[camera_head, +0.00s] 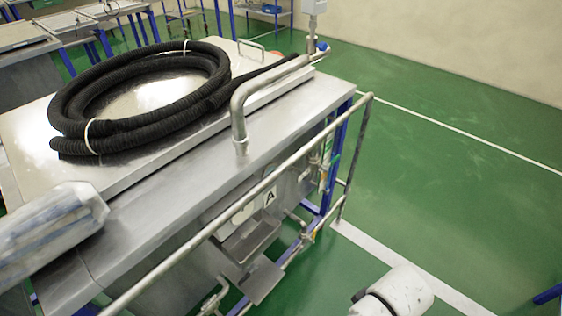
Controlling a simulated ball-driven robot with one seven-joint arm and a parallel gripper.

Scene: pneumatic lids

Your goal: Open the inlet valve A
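A black letter A on a white label (269,197) is on the front side of a steel tank unit (180,205). Pipework (292,252) with small fittings runs low along that side, below and right of the label. A small blue part (321,46) sits at the far end of the bent steel pipe on top. I cannot tell which fitting is inlet valve A, or whether it is open or closed. My gripper cannot be made out in this view. A rounded white part at the lower right seems to be my arm.
A coiled black hose (140,125) lies on the tank's lid. A steel rail (265,185) runs along the tank's front, before the label and pipes. A blurred grey-white object (50,228) is close at left. Green floor (440,165) is clear at right.

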